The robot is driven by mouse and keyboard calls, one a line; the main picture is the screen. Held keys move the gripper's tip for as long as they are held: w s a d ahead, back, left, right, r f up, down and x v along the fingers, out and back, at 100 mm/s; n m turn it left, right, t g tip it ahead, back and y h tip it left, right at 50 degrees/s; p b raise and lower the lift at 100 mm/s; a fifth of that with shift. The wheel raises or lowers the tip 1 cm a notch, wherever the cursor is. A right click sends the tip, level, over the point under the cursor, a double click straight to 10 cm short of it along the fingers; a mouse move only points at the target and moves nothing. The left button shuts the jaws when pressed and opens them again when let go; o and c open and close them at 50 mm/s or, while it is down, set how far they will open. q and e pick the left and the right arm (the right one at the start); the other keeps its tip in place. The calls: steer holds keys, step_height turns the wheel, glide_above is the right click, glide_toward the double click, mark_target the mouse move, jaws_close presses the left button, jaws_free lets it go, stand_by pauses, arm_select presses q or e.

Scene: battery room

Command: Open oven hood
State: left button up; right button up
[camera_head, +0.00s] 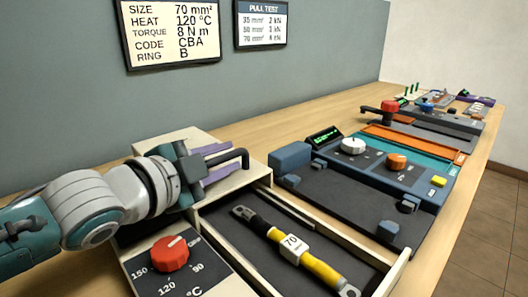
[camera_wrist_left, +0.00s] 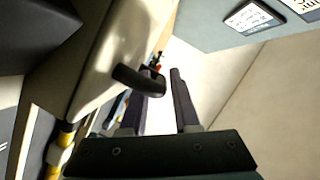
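The oven is a cream housing on the bench, with a red dial (camera_head: 170,254) on its dark front panel. Its cream hood (camera_head: 232,184) is at the back left, with a black bar handle (camera_head: 231,158). The handle also shows in the left wrist view (camera_wrist_left: 138,81). My left gripper (camera_head: 217,161) is open at the hood, its two purple fingers beside the handle. In the wrist view the handle's end overlaps one finger; I cannot tell whether they touch. My wrist hides part of the hood. My right gripper is not in view.
A yellow and black cable (camera_head: 318,268) tagged 70 lies in the dark cream-edged bay beside the dial. A blue-grey station (camera_head: 370,170) with knobs stands to the right, with more stations beyond. Two signs hang on the wall behind. Bare wood shows along the wall.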

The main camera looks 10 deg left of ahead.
arm_select(q)
steer(key=p+v, duration=0.2)
steer(key=v, duration=0.8)
steer(key=shift+s+r+n+p, duration=0.1)
steer(key=shift+r+n+p, duration=0.15)
steer(key=shift+p, duration=0.2)
steer(key=s+n+g+y+p, duration=0.1)
steer(key=s+n+p, duration=0.1)
steer(key=s+r+n+g+y+p, duration=0.1)
steer(key=s+p, duration=0.1)
steer(key=s+r+n+g+y+p, duration=0.1)
steer(key=s+n+p, duration=0.1)
steer(key=shift+d+n+g, duration=0.15)
steer(key=shift+n+g, duration=0.15)
steer(key=shift+n, duration=0.05)
steer(key=s+r+n+g+y+p, duration=0.1)
steer(key=s+r+n+g+p, duration=0.3)
steer(key=s, duration=0.5)
steer(key=s+r+n+g+y+p, duration=0.1)
steer(key=s+r+n+g+p, duration=0.25)
steer(key=s, duration=0.55)
step_height(320, 180, up, 34)
steer(key=p, duration=3.7)
steer(key=shift+w+a, duration=0.4)
